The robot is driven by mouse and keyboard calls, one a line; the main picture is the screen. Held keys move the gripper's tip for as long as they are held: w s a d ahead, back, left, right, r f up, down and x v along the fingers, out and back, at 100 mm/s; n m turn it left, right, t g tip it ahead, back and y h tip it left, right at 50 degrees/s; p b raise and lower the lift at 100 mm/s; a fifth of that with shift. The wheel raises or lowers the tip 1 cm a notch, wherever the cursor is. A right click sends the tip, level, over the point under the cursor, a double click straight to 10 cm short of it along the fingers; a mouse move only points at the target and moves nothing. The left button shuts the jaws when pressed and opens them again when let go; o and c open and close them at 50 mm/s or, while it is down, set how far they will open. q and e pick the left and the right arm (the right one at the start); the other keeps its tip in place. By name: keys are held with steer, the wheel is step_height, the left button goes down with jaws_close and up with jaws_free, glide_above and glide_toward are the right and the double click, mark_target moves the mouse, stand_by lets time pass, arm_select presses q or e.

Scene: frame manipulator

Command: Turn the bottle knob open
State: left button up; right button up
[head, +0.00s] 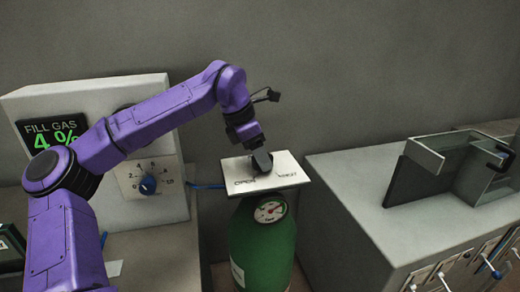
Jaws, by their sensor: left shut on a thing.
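A green gas bottle (262,245) stands upright between two counters, with a round pressure gauge (270,210) near its top. A white plate (288,178) marked "OPEN" on its left part sits above the bottle; the word on its right part is hard to read. My left gripper (262,165) is over the middle of the plate, pointing down, and is shut on the bottle knob. The gripper hides the knob, so its angle cannot be told. My right gripper is not in view.
A grey counter (370,215) with an open metal box (432,160) is at the right.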

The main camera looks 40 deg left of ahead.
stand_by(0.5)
arm_select(q)
steer(key=o, duration=1)
steer(key=shift+o, duration=0.2)
steer(key=v, duration=1)
steer(key=shift+r, duration=0.25)
steer(key=shift+w+a, duration=0.1)
